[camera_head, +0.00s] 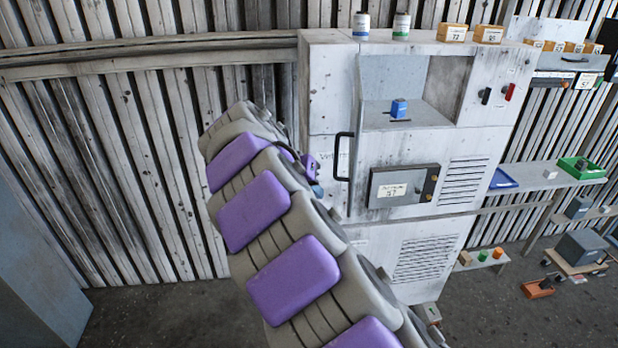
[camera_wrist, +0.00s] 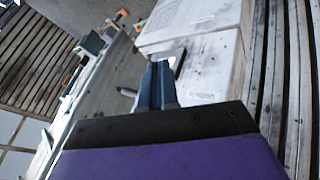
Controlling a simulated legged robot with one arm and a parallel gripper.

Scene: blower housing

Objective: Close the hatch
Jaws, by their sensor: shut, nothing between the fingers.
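The pale grey, stained blower housing (camera_head: 410,235) stands against the slatted wall in the head view. Its upper front has an open recess (camera_head: 425,85) with a small blue block (camera_head: 399,108) inside. A vertical black bar handle (camera_head: 342,157) sticks out at the left, below the recess. I cannot tell clearly which panel is the hatch or how far it stands open. My gripper (camera_head: 317,189) is just left of the handle, partly hidden by my arm; contact is unclear. In the wrist view, my gripper's blue-grey fingers (camera_wrist: 161,82) are together and empty, with the housing (camera_wrist: 212,55) beyond.
A dark-framed labelled box (camera_head: 398,188) and vent slots are on the housing front. Cans (camera_head: 361,25) and yellow boxes (camera_head: 452,32) stand on top. Shelves with a blue tray (camera_head: 503,179) and green bin (camera_head: 580,168) are at right. Floor at left is clear.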

